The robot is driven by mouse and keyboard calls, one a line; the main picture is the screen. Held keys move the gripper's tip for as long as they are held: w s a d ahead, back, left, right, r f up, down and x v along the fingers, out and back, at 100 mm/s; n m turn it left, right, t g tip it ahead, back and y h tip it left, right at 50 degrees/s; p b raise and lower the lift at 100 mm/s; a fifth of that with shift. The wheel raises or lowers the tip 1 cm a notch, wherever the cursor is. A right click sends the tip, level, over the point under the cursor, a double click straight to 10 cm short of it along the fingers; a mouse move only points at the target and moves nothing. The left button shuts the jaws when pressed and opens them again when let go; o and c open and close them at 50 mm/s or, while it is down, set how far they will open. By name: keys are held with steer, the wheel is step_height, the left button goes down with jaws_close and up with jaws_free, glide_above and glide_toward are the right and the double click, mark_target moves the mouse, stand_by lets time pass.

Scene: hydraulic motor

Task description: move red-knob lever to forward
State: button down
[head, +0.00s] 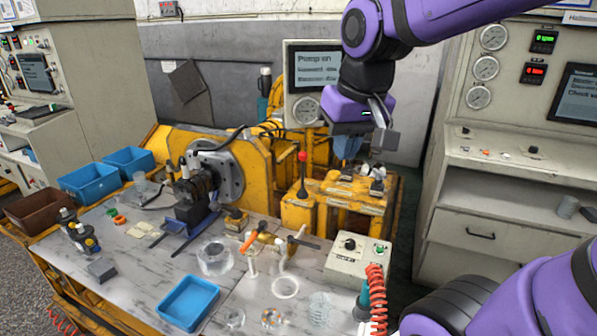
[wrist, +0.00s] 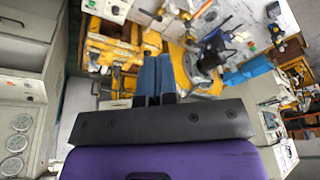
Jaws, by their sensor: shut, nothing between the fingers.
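The red-knob lever (head: 302,172) stands nearly upright on a yellow block at the left of the yellow valve stand (head: 345,192). Its round red knob is at the top of a dark rod. My gripper (head: 347,150) hangs to the right of the knob and slightly higher in the head view, apart from the lever. Its blue fingers are together and empty. They also show side by side in the wrist view (wrist: 153,75). I cannot make out the red knob for certain in the wrist view.
The yellow motor frame (head: 265,150) and a monitor (head: 313,65) stand behind. A grey control box (head: 357,260), blue bins (head: 88,183) and a blue tray (head: 188,302) are on or by the bench. A gauge cabinet (head: 480,120) stands at right.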

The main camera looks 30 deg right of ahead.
steer(key=w+d+f+n+g+h, duration=0.1)
steer(key=w+d+f+h, duration=0.25)
steer(key=w, duration=0.45)
steer(key=w+d+f+g+h, duration=0.1)
steer(key=w+d+f+h, duration=0.2)
steer(key=w, duration=0.5)
steer(key=w+d+f+n+g+h, duration=0.15)
steer(key=w+d+h, duration=0.25)
steer(key=w, duration=0.5)
steer(key=n+t+h, duration=0.5)
steer(key=t, duration=0.4)
glide_toward(303, 170)
steer(key=x, duration=0.7)
steer(key=shift+w+r, duration=0.45)
steer(key=shift+d+g, duration=0.15)
steer(key=shift+g, duration=0.1)
